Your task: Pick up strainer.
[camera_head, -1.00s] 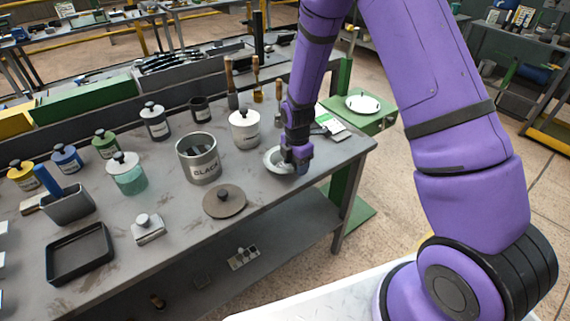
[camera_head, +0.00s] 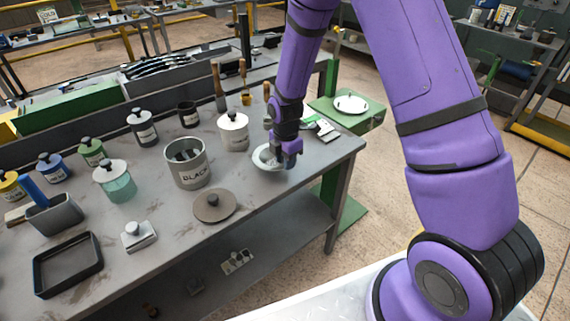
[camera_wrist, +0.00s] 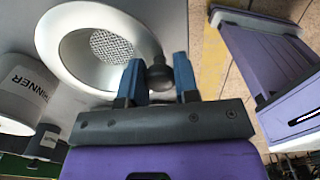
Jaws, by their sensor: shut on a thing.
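The strainer is a pale round funnel-like dish (camera_wrist: 72,52) with a grey mesh centre, in the wrist view at upper left. In the head view the strainer (camera_head: 262,160) sits at the bench's right end, partly hidden by my gripper. My gripper (camera_wrist: 160,72) is at the strainer's right side, its two blue fingers shut on a dark round knob by the rim. In the head view my gripper (camera_head: 282,160) points down at the strainer. I cannot tell whether the strainer is clear of the bench top.
A white canister (camera_head: 234,132) stands close to the strainer's left; its label reads THINNER in the wrist view. A grey BLACK can (camera_head: 187,165) and a brown round lid (camera_head: 214,206) are further left. Papers (camera_head: 322,130) lie behind right. The bench's right edge is near.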

